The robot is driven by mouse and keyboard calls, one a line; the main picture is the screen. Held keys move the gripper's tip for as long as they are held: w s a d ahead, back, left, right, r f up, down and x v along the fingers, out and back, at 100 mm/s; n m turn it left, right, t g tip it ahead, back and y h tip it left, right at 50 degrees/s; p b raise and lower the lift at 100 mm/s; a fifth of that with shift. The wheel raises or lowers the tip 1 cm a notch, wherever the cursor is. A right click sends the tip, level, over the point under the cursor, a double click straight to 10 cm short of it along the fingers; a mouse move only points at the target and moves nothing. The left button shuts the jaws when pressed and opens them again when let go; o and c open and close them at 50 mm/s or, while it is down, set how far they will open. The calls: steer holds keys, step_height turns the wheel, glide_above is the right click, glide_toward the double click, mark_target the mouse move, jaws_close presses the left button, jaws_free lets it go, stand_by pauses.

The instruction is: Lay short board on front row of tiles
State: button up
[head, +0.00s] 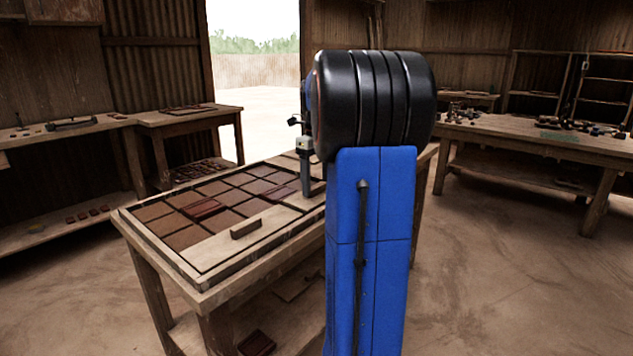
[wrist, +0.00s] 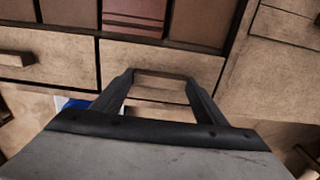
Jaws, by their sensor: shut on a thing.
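The short board (wrist: 150,57) is a pale plank lying across the front row beside the dark tiles in the wrist view. My gripper (wrist: 160,76) is shut on its dark bar handle, between the two fingertips. In the head view my gripper (head: 308,190) is low over the right part of the tile table, partly behind my arm. A longer pale board (head: 215,250) with a dark handle (head: 246,228) covers the front row to the left; its end shows in the wrist view (wrist: 65,62). A dark gap separates the boards. I cannot tell whether the short board touches the tiles.
The tile table (head: 145,250) has a raised wooden rim and brown tiles (head: 185,238) behind the boards. Workbenches stand at left (head: 190,117) and right (head: 520,140). Dark pieces lie on a shelf below.

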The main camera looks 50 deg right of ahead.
steer(key=shift+f, duration=0.35)
steer(key=o, duration=1.2)
steer(key=shift+r, duration=0.1)
step_height(320, 180, up, 13)
steer(key=shift+f, duration=0.1)
